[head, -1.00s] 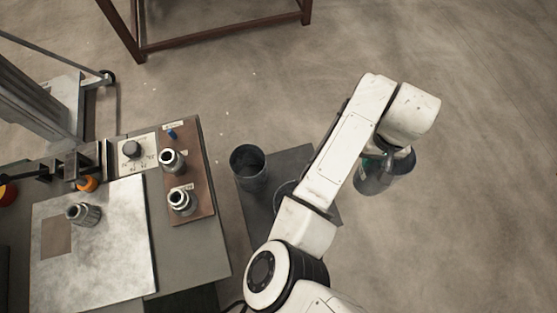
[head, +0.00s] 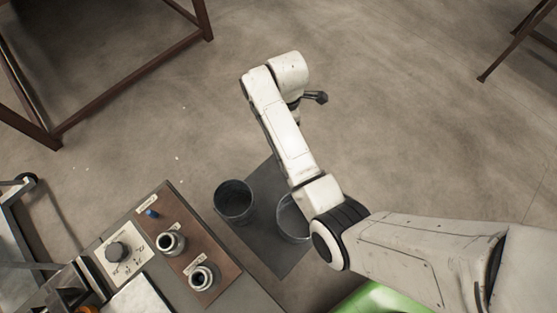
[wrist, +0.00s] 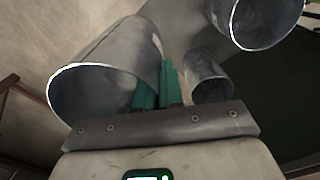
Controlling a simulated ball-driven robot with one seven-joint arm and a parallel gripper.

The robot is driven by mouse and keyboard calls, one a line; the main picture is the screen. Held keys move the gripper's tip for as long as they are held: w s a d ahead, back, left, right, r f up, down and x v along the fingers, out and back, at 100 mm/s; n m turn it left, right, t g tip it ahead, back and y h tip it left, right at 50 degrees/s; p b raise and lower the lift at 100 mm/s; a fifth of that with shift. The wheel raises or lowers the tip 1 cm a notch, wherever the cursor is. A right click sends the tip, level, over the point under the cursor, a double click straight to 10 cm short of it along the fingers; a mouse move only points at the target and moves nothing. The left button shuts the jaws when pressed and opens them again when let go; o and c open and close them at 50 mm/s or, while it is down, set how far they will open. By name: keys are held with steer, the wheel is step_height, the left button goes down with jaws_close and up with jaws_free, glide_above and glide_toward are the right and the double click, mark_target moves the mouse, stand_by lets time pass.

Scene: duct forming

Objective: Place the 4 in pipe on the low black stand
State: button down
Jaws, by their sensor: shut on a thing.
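The low black stand (head: 285,262) is a dark flat rectangle on the floor beside the bench. One grey pipe (head: 235,200) stands open-topped on its left part. A second pipe (head: 292,218) stands on its right part, partly behind my arm. In the wrist view my green-fingered gripper (wrist: 157,90) is shut on the wall of a wide grey metal pipe (wrist: 100,70). In the head view my arm hides the fingers and the held pipe, beyond the stand's far end. Two other pipes show to the right in the wrist view. I cannot read the pipe sizes.
A brown metal frame (head: 130,85) stands at upper left, another (head: 515,40) at upper right. The floor between is clear.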

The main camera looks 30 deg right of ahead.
steer(key=s+a+f+n, duration=0.4)
steer(key=s+f+n, duration=0.2)
steer(key=s+f, duration=0.4)
step_height(320, 180, down, 11)
steer(key=b, duration=0.2)
steer(key=shift+w+a+r+b, duration=0.15)
steer(key=shift+w+a+b, duration=0.1)
steer(key=shift+a+b, duration=0.05)
steer(key=c, duration=1.3)
jaws_free()
steer(key=shift+o, duration=0.2)
step_height(320, 180, up, 12)
steer(key=p, duration=0.2)
steer(key=shift+p, duration=0.3)
steer(key=shift+s, duration=0.1)
